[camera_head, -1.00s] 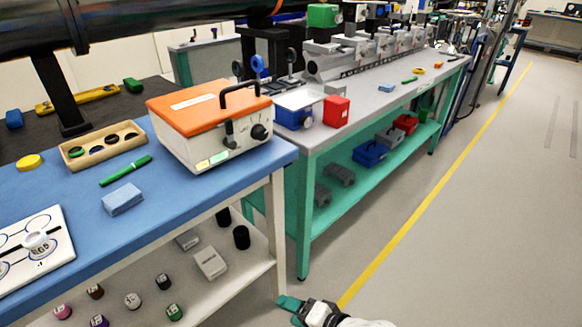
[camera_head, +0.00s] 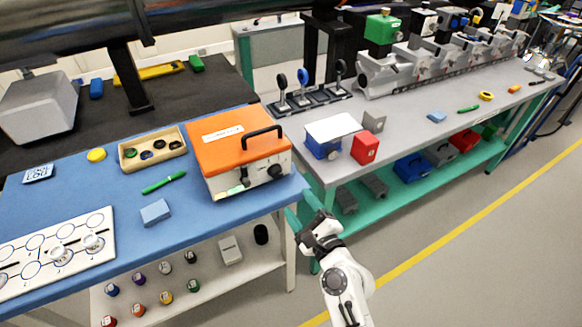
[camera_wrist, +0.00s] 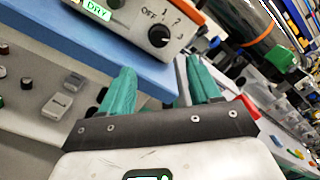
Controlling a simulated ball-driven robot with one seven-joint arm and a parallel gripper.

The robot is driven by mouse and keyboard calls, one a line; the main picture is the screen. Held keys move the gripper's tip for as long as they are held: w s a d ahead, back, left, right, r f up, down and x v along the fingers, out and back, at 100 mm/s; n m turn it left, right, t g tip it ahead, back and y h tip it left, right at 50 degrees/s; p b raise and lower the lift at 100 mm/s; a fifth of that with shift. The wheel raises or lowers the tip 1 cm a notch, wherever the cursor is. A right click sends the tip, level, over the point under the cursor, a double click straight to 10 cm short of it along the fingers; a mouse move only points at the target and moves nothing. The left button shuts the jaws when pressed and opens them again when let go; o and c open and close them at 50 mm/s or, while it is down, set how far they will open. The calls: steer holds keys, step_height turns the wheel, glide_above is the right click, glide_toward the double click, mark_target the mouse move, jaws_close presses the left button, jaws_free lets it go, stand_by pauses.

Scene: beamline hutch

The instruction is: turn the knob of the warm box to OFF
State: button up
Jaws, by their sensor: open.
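The warm box (camera_head: 238,150) is a white box with an orange lid and black handle, on the blue bench top. Its black knob (camera_head: 274,171) is on the front face, at the right. In the wrist view the knob (camera_wrist: 160,36) shows close ahead, with OFF at its upper left and 1, 2, 3 going round to the right. I cannot tell surely where its pointer stands. My gripper (camera_head: 303,208) has green fingers, apart and empty, in front of the bench's right corner, below the knob and not touching it. The fingers also show in the wrist view (camera_wrist: 160,75).
A blue block (camera_head: 155,213), a green marker (camera_head: 164,183) and a wooden tray (camera_head: 127,160) lie left of the box. A red block (camera_head: 365,148) stands on the neighbouring green-framed bench (camera_head: 420,140). The blue bench's edge is close to my fingers. The floor at right is clear.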

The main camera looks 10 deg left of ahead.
mark_target(279, 176)
steer(key=b+x, duration=0.1)
steer(key=x, duration=0.9)
steer(key=shift+w+a+b, duration=0.2)
steer(key=shift+b, duration=0.2)
steer(key=shift+c, duration=0.4)
steer(key=shift+f, duration=0.1)
steer(key=c, duration=1)
steer(key=shift+o, duration=0.2)
